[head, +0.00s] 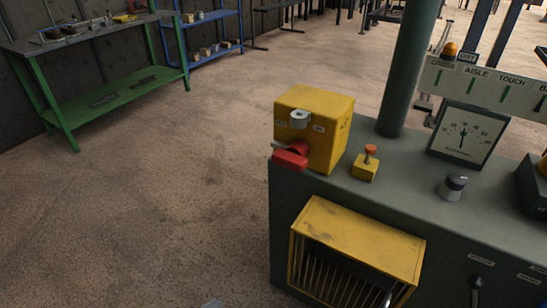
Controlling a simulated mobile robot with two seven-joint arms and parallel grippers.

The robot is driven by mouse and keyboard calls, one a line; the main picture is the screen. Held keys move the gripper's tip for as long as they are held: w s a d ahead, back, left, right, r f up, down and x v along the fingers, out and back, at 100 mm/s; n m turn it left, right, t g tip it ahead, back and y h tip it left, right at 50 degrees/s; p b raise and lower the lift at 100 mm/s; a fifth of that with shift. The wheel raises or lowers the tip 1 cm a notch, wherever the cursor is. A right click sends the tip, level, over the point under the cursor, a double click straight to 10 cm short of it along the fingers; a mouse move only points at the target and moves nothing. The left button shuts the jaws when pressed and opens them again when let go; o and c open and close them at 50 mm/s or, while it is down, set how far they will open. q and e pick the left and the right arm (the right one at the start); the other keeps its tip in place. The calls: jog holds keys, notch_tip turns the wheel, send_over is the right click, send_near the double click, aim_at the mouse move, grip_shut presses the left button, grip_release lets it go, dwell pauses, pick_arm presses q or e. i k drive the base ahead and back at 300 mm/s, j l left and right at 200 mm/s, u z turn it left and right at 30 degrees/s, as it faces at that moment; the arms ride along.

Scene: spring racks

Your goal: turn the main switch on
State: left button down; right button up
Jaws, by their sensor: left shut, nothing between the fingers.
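The main switch is most likely the yellow box (325,125) on the left end of the dark green machine cabinet. A grey round hub (299,118) sits on its front face, between two small labels too small to read surely. A red handle (291,157) sticks out low at the front left of the box. My left gripper (212,303) shows only as a small grey tip at the bottom edge, on the floor side of the cabinet. It is shut and empty, below and apart from the red handle. My right gripper is not in view.
The cabinet top (400,190) carries a small yellow box with an orange button (370,152), a black knob (453,187) and a dial gauge (467,135). A yellow barred guard (358,240) juts from its front. A green post rises behind.

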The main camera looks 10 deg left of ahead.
aim_at(292, 156)
jog(key=i+j, duration=0.1)
jog(key=j, duration=0.4)
jog(key=i+j+z, duration=0.15)
jog(key=j, duration=0.8)
jog(key=i+z, duration=0.05)
